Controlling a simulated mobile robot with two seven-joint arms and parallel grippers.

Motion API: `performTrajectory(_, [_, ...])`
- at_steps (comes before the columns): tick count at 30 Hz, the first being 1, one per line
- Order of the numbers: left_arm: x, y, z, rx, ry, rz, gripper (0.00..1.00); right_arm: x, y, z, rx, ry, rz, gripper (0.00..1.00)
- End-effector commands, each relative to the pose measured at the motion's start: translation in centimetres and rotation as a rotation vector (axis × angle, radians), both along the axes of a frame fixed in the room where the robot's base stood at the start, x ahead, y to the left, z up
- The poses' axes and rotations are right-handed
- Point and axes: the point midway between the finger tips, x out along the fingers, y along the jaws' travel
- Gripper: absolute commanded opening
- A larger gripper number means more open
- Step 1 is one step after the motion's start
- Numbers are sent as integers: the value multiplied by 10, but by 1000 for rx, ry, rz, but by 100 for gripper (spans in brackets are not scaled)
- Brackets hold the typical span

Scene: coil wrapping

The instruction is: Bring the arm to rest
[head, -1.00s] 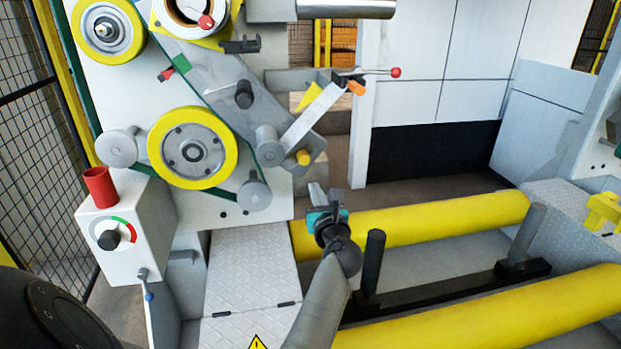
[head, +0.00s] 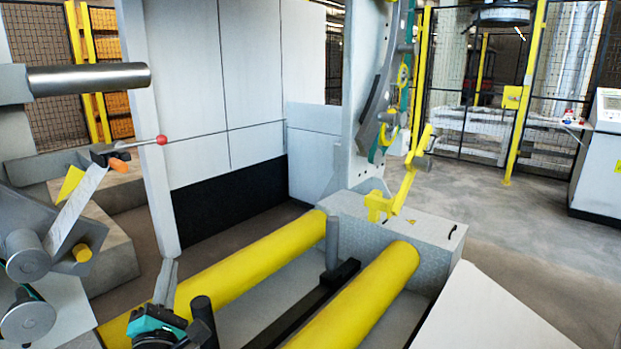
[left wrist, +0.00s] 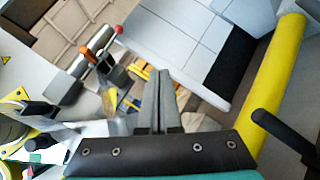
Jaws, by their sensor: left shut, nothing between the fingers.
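My left gripper (head: 166,281) shows at the bottom left of the head view, in front of the near end of the rear yellow roller. In the left wrist view its two fingers (left wrist: 158,88) lie together, with nothing between them. My right gripper shows in neither view.
Two yellow rollers (head: 254,252) lie side by side, with dark posts (head: 332,243) between them. The wrapping machine's arm with rolls (head: 50,245) is at the left. A red-knobbed lever (head: 161,140) sticks out above. Open floor (head: 520,220) lies at the right, before a mesh fence.

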Motion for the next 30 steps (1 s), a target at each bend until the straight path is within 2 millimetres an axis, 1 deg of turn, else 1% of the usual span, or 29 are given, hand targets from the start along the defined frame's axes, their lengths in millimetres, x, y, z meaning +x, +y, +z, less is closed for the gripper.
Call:
performTrajectory(1, [-6, -23, -5, 144, 49, -65, 0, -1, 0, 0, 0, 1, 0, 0])
performTrajectory(3, [-14, -54, -16, 344, 118, -156, 0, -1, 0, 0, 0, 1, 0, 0])
performTrajectory(5, [-25, -79, -30, 515, 177, -233, 0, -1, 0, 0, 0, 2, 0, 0])
performTrajectory(6, [-33, -94, -40, 626, 216, -285, 0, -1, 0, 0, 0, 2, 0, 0])
performTrajectory(8, [-47, -113, -59, 792, 276, -362, 0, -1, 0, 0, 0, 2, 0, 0])
performTrajectory(9, [-59, -124, -72, 901, 317, -414, 0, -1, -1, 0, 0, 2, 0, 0])
performTrajectory(11, [-77, -137, -93, 1059, 377, -493, 0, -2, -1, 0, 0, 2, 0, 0])
performTrajectory(12, [-91, -144, -107, 1162, 418, -545, 0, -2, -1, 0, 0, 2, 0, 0])
performTrajectory(14, [-113, -150, -128, 1314, 481, -627, 0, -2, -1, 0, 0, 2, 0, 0])
performTrajectory(16, [-140, -151, -151, 1480, 556, -724, 0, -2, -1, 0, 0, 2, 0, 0])
performTrajectory(18, [-168, -148, -170, 1629, 627, -818, 0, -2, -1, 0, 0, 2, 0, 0])
performTrajectory(21, [-203, -139, -189, 1796, 716, -938, 0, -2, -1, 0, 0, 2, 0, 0])
performTrajectory(25, [-242, -124, -203, 1952, 816, -1070, 0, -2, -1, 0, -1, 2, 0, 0])
performTrajectory(30, [-287, -103, -211, 2096, 932, -1228, 0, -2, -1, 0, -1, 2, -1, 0])
